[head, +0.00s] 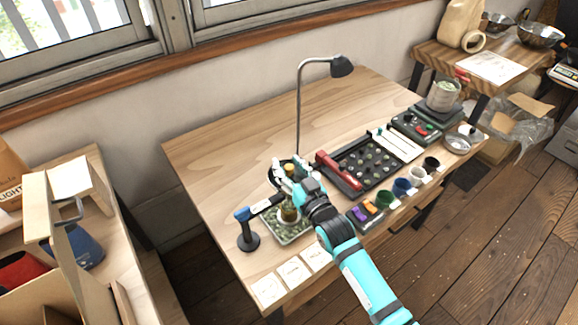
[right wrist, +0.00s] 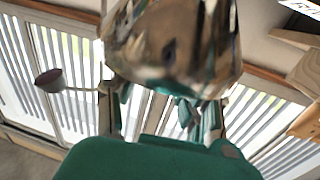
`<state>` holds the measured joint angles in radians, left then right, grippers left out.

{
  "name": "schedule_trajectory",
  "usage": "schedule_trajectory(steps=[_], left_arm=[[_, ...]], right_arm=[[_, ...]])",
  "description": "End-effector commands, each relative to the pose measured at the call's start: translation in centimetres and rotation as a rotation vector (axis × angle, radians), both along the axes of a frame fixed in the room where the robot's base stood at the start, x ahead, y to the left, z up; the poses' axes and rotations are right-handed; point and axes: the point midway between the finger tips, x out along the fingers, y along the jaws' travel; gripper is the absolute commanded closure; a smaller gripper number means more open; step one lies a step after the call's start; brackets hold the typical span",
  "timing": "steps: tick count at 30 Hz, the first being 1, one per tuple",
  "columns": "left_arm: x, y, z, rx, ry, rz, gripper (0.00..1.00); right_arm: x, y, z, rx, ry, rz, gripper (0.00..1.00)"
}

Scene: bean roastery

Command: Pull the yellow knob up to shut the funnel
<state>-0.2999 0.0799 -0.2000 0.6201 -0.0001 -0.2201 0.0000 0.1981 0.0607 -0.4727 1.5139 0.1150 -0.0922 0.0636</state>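My right gripper (head: 288,167) reaches over the left part of the wooden table. It is beside the funnel, whose dark rim (head: 273,177) shows partly behind the gripper. In the right wrist view the funnel's shiny metal body (right wrist: 175,45) fills the top middle. The gripper's two fingers (right wrist: 165,112) stand apart below it, with a gap between them. I cannot make out the yellow knob in either view. A small jar (head: 290,213) stands below the gripper on a tray (head: 284,238) of greenish beans. My left gripper is not in view.
A lamp (head: 299,105) rises behind the gripper. A dark bean board (head: 378,152) and several cups (head: 402,186) lie to the right. Paper cards (head: 293,270) are in front. The table's back left is clear.

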Motion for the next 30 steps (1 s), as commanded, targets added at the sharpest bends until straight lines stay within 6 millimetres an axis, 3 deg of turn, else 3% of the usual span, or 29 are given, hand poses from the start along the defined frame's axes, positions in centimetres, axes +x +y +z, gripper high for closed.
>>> schedule_trajectory(steps=[1, 9, 30], left_arm=[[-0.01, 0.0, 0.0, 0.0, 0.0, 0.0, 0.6], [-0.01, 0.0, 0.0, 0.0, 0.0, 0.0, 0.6], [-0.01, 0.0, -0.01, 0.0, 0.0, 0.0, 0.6]], right_arm=[[-0.01, 0.0, -0.01, 0.0, 0.0, 0.0, 0.66], [-0.03, -0.01, -0.01, 0.0, 0.0, 0.0, 1.0], [-0.17, 0.0, -0.3, 0.0, 0.005, 0.001, 1.0]])
